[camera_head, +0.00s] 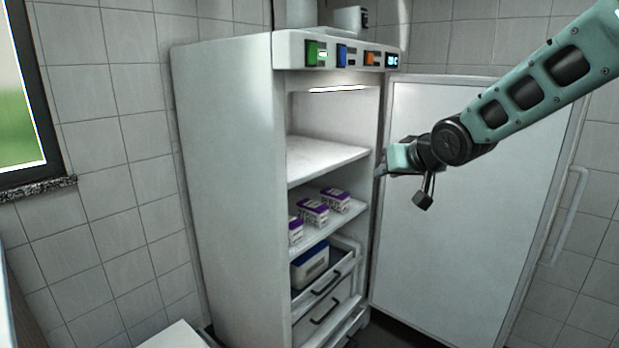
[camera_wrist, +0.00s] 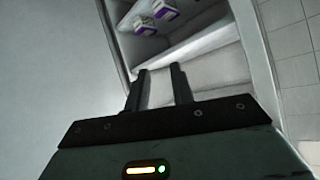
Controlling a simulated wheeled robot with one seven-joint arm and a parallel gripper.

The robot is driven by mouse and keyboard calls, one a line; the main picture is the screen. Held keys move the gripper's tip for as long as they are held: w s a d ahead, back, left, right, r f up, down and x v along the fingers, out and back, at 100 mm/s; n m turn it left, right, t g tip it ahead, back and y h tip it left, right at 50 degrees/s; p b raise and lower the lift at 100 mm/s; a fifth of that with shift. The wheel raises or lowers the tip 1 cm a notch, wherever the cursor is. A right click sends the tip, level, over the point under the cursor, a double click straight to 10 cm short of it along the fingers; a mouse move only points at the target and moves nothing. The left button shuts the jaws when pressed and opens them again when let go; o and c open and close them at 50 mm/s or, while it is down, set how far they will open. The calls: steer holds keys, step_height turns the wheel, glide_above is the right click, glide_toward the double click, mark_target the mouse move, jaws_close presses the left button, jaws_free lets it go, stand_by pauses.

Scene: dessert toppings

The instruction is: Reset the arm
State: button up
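My arm reaches in from the upper right in the head view. My gripper (camera_head: 380,171) is in front of the open fridge door, near the right edge of the fridge opening. In the wrist view my gripper (camera_wrist: 160,72) shows two dark fingers with a clear gap between them and nothing held. The fridge (camera_head: 225,180) stands open, with its door (camera_head: 465,215) swung out to the right behind my arm.
Several purple-and-white boxes (camera_head: 313,211) sit on a middle shelf; the shelf above (camera_head: 325,158) is bare. A blue-and-white container (camera_head: 310,266) is in an open drawer below. A window (camera_head: 22,120) is on the left. Tiled walls surround the fridge.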

steer(key=s+a+f+n+g+h, duration=0.1)
steer(key=s+a+f+n+g, duration=0.2)
steer(key=s, duration=0.8)
steer(key=s+a+f+g, duration=0.3)
steer(key=s+f, duration=0.2)
steer(key=s, duration=0.7)
steer(key=s+d+f+n+g+h, duration=0.1)
steer(key=s+d+f+g, duration=0.15)
steer(key=s, duration=0.65)
steer(key=s+d+f+n+g+h, duration=0.1)
steer(key=s+f+n+g, duration=0.15)
steer(key=s, duration=0.75)
step_height(320, 180, up, 13)
steer(key=w+p, duration=0.1)
steer(key=p, duration=1.2)
steer(key=shift+a+r+m, duration=0.2)
steer(key=shift+a+m, duration=0.15)
steer(key=shift+m, duration=0.1)
